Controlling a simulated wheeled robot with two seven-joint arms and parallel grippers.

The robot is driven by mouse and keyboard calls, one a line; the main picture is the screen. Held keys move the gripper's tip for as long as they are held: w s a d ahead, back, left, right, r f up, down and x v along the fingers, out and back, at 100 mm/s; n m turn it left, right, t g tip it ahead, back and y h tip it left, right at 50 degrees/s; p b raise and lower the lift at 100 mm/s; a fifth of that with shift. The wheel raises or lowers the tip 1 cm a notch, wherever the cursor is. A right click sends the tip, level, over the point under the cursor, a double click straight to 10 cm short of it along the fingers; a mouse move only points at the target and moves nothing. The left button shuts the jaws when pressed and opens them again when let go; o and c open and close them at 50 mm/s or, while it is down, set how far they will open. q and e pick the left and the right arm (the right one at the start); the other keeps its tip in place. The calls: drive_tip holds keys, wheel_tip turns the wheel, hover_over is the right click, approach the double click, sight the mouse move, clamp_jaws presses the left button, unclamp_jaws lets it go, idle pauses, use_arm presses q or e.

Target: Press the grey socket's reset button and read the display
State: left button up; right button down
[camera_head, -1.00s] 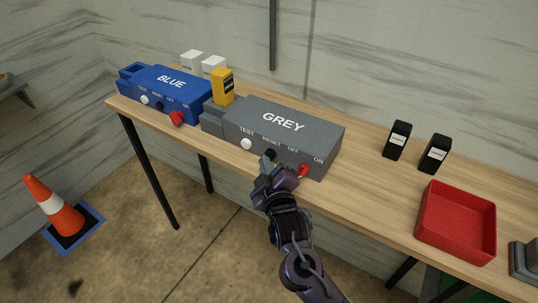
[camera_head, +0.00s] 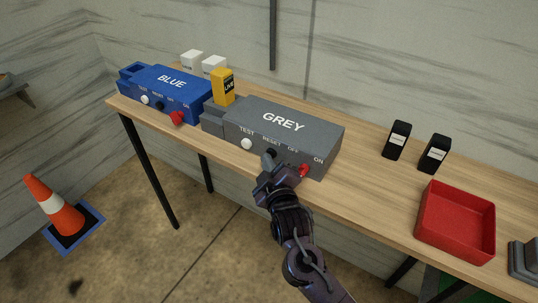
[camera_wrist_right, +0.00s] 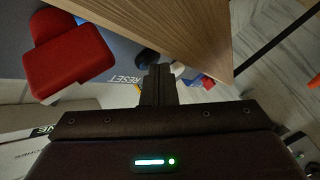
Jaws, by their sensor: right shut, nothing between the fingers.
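The grey socket box (camera_head: 288,123), marked GREY, sits on the bench. Its front has a white TEST button (camera_head: 246,144), a black RESET button (camera_head: 271,153) and a red switch (camera_head: 304,170) between OFF and ON. A yellow unit (camera_head: 223,88) stands upright at its left end; its dark display seems to read LIVE. My right gripper (camera_head: 267,160) is shut and empty, its tips at the RESET button. In the right wrist view the fingers (camera_wrist_right: 160,83) point at the black button (camera_wrist_right: 147,57), beside the red switch (camera_wrist_right: 68,62); contact cannot be told. My left gripper is not in view.
A blue box (camera_head: 168,85) with a similar front stands to the left, white blocks (camera_head: 192,61) behind it. Two black units (camera_head: 397,140) and a red tray (camera_head: 455,247) lie right. A cone (camera_head: 52,207) stands on the floor.

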drive_tip(key=shift+s+a+p, duration=0.5)
drive_tip(key=shift+s+p, duration=0.05)
drive_tip(key=shift+s, duration=0.2)
drive_tip(key=s+a+p, duration=0.1)
drive_tip(key=s, duration=0.1)
drive_tip(key=s+a+p, duration=0.1)
drive_tip(key=s+a, duration=0.1)
idle(0.4)
idle(0.6)
